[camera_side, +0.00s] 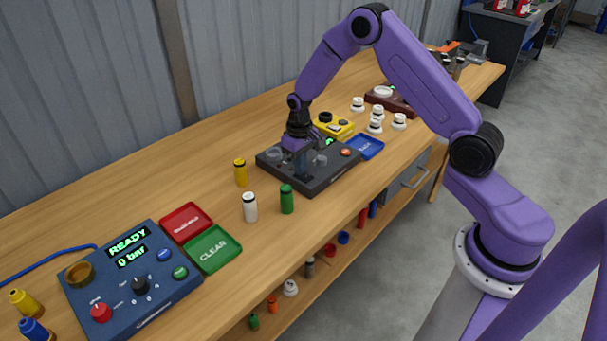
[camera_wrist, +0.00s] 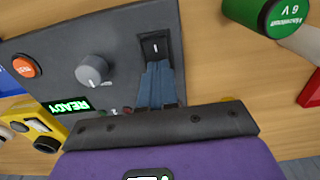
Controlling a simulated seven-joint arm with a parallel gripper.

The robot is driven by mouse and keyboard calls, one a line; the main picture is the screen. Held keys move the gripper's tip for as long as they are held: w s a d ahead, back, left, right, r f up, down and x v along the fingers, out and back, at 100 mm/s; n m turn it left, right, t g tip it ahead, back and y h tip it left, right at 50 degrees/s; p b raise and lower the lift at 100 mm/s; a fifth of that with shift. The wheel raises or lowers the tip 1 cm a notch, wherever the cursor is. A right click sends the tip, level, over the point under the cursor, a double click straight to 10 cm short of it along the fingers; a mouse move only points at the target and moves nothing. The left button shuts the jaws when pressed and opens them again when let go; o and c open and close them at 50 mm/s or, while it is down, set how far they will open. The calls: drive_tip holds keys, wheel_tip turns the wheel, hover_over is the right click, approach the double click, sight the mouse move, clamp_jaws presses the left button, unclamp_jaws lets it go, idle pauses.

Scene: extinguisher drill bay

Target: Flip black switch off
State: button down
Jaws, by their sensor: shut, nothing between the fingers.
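The black switch (camera_wrist: 155,47) is a small rocker with a white mark, set in a corner of a dark grey box in the wrist view. My gripper (camera_wrist: 157,68) is shut and empty, its blue-grey fingertips right beside the rocker's near edge; I cannot tell whether they touch it. In the side view my gripper (camera_side: 299,172) points down over the left part of the dark grey box (camera_side: 318,183). The switch cannot be made out there. The box also has a grey knob (camera_wrist: 93,69), an orange button (camera_wrist: 24,66) and a green READY display (camera_wrist: 69,106).
A yellow device (camera_side: 339,127) stands behind the box and a blue tray (camera_side: 367,147) to its right. Yellow (camera_side: 240,173), white (camera_side: 250,207) and green (camera_side: 287,200) cylinders stand in front-left. A blue console (camera_side: 130,285) and red and green trays are farther left.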

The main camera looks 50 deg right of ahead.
wheel_tip(320, 180, up, 7)
idle(0.8)
